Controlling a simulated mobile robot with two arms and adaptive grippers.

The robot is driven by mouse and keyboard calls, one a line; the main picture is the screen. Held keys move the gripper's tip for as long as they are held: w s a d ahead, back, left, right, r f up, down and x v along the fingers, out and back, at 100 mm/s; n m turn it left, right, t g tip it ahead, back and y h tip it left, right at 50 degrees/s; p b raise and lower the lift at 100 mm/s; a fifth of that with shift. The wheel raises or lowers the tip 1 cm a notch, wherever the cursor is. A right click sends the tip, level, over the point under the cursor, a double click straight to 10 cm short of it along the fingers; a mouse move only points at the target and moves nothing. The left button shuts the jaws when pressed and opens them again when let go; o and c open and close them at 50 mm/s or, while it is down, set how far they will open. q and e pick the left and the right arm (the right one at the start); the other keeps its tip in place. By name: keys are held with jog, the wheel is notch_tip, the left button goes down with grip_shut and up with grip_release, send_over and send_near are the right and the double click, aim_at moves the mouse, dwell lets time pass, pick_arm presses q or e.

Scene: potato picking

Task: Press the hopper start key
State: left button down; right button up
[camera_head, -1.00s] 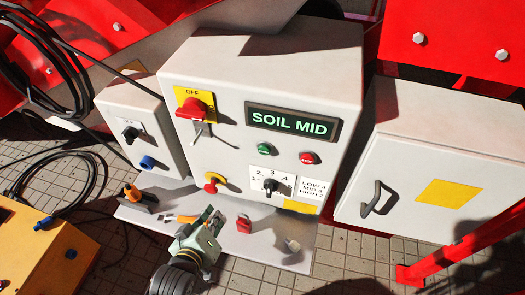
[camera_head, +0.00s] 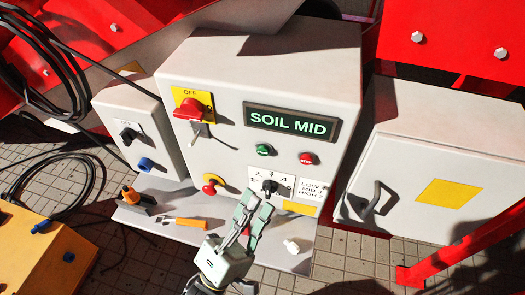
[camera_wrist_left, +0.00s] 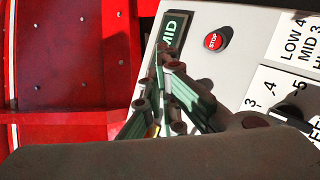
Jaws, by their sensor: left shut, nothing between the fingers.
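The green start key (camera_head: 264,150) is a small round button on the grey control box, just below the SOIL MID display (camera_head: 291,122). The red stop key (camera_head: 306,158) is to its right, and its STOP lettering shows in the left wrist view (camera_wrist_left: 216,41). My left gripper (camera_head: 257,201) is shut and empty, with its fingers pointing up the panel. In the picture its tips are below the green key, close to the black selector knob (camera_head: 270,187). I cannot tell whether they touch the panel. The left wrist view does not show the green key. My right gripper is not in view.
A red-on-yellow switch (camera_head: 192,108) and a red knob (camera_head: 211,188) are left of the keys. A shelf (camera_head: 180,237) below holds an orange-handled tool (camera_head: 186,222) and a white piece (camera_head: 291,246). A handled cabinet (camera_head: 440,160) stands right.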

aim_at(263, 151)
pick_arm(q)
jog(key=shift+s+r+h, duration=0.2)
jog(key=shift+s+h, duration=0.1)
jog(key=shift+s, duration=0.05)
jog(key=shift+w, duration=0.1)
jog(key=w+d+b, duration=0.2)
jog(key=w, duration=0.6)
jog(key=shift+w+d+b, duration=0.15)
jog(key=shift+d+b, duration=0.15)
jog(key=shift+d, duration=0.05)
dwell(1.2)
jog(key=shift+w+d, duration=0.15)
jog(key=shift+w, duration=0.25)
jog(key=shift+w+d, duration=0.15)
jog(key=shift+w, duration=0.25)
dwell(0.6)
dwell(0.3)
jog(key=shift+s+a, duration=0.3)
jog(key=shift+s, duration=0.55)
